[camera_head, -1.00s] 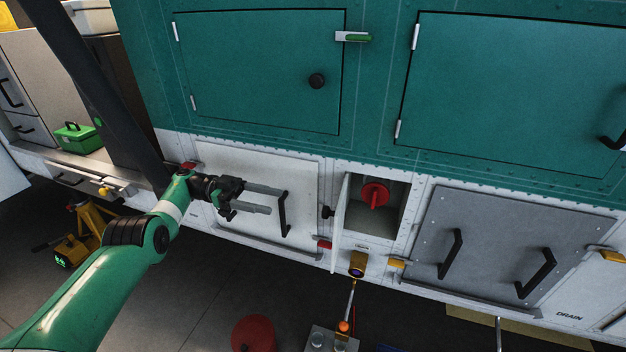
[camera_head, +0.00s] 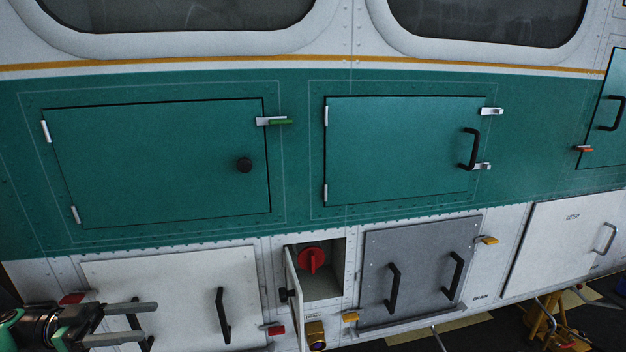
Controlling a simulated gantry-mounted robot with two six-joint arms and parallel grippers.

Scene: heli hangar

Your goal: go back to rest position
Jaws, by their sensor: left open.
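My left gripper (camera_head: 131,323) is at the lower left of the head view, in front of the white lower panel (camera_head: 180,285). Its two grey fingers are apart with nothing between them. Most of my left arm is outside the frame. My right gripper does not show. To the right, a small compartment (camera_head: 325,285) holds a red rotary knob (camera_head: 313,260). Its narrow white door (camera_head: 295,297) stands open, hinged outward on the left side.
Two teal doors (camera_head: 150,160) (camera_head: 400,150) are shut above. A grey panel (camera_head: 415,270) with two black handles is right of the compartment. A yellow-ended fitting (camera_head: 315,336) sticks out below it. A white panel (camera_head: 560,240) and a yellow stand (camera_head: 545,325) are at the right.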

